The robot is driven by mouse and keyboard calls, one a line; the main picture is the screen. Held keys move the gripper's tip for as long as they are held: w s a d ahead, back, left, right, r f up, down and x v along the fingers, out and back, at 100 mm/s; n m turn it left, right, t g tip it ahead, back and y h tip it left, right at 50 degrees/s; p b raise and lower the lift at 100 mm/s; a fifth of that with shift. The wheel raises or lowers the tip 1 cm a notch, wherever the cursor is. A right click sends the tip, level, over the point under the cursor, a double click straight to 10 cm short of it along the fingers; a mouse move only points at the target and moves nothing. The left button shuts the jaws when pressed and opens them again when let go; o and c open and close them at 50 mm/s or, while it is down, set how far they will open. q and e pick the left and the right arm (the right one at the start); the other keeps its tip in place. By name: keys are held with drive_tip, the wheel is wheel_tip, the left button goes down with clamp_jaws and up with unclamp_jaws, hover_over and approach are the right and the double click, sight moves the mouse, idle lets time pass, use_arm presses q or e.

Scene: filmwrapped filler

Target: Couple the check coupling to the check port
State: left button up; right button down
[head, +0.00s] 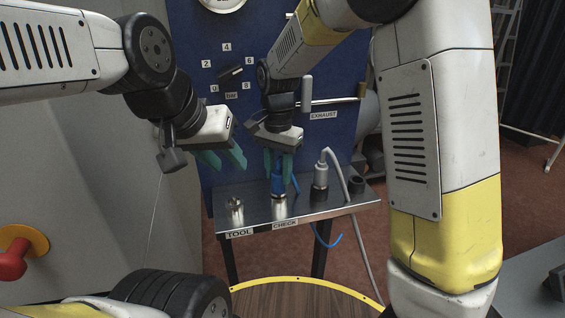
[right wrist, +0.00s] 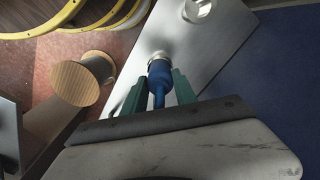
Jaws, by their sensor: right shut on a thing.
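The check coupling (head: 277,184) is blue, with a blue hose (head: 325,238) showing below the bench edge. My right gripper (head: 279,163) is shut on it with green fingers and holds it upright over the metal check port (head: 279,207), above the CHECK label. In the right wrist view the coupling (right wrist: 160,79) sits between the fingers, its end in line with the port's metal ring (right wrist: 158,57). The two look touching or nearly so; I cannot tell whether it is seated. My left gripper (head: 225,161) is open and empty, left of the bench.
The metal bench (head: 330,203) also bears the bare TOOL port (head: 235,211) on the left, and a grey coupling with a pale hose (head: 320,178) and a dark round piece (head: 357,186) on the right. A blue board (head: 190,50) stands behind. A wooden spool (right wrist: 85,78) lies below.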

drive_tip(key=shift+f, duration=0.1)
drive_tip(key=c, duration=0.9)
unclamp_jaws()
wheel_tip(320, 180, up, 8)
drive_tip(key=shift+f, duration=0.2)
drive_tip(key=s+d+r+n+t+y, duration=0.1)
drive_tip(key=s+d+r+n+t, duration=0.1)
drive_tip(key=s+d, duration=0.6)
drive_tip(key=s+d+r+n+t+y, duration=0.1)
drive_tip(key=s+d+r+n+t, duration=0.2)
drive_tip(key=s+d, duration=0.5)
drive_tip(key=d+t, duration=0.1)
drive_tip(key=d, duration=0.3)
drive_tip(key=shift+d+r+n, duration=0.2)
drive_tip(key=shift+r+n, duration=0.1)
drive_tip(key=shift+r, duration=0.05)
